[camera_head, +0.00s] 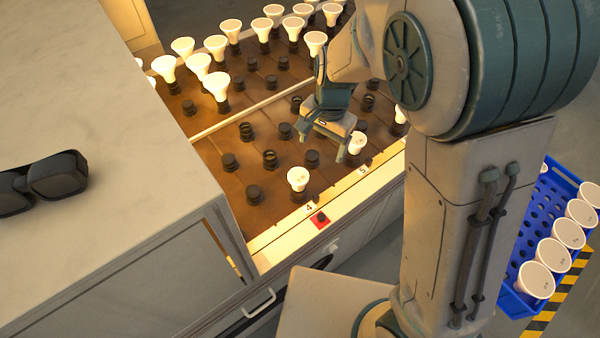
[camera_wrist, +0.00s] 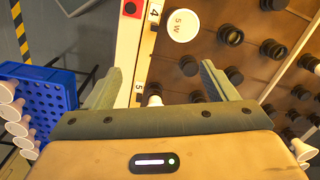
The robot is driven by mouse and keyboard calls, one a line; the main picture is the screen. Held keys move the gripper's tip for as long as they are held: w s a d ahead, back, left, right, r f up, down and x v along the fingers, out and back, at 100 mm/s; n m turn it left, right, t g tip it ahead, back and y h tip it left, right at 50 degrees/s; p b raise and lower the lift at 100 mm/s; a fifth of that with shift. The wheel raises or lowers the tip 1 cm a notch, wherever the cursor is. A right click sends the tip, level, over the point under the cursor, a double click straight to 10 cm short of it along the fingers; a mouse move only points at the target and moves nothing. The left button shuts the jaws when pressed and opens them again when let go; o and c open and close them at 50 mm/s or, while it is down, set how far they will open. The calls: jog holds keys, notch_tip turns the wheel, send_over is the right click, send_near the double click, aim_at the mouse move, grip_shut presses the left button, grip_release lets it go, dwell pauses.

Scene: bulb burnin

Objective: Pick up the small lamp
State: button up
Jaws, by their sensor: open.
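A small white lamp (camera_head: 357,143) stands in the burn-in board (camera_head: 222,197) near the number 5, close to my gripper. It also shows in the wrist view (camera_wrist: 155,100), low between the fingers, its lower part hidden by my gripper's body. My gripper (camera_head: 325,142) is open and empty above the board; both fingers show spread in the wrist view (camera_wrist: 160,72). A second white lamp (camera_head: 298,179) sits by the number 4; in the wrist view its face (camera_wrist: 182,25) reads 5 W, beyond the fingertips. It looks slightly larger than the one by the 5.
Several taller white lamps (camera_head: 218,86) stand in the board's back rows, and many black sockets are empty. A red button (camera_head: 321,218) is on the front rail. A blue crate (camera_head: 522,262) with lamps stands at the right. Sunglasses (camera_head: 52,178) lie on the left counter.

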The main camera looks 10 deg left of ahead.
jog(key=p, duration=0.1)
send_over(298, 176)
notch_tip(298, 176, down, 2)
jog(key=shift+m+h, duration=0.4)
jog(key=f, duration=0.9)
jog(key=shift+w+d+f, duration=0.1)
jog(key=shift+w, duration=0.1)
jog(key=shift+s+f+p, duration=0.15)
jog(key=shift+f+p, duration=0.55)
jog(key=shift+f, duration=1.85)
jog(key=c, duration=1.1)
jog(key=shift+r, duration=0.15)
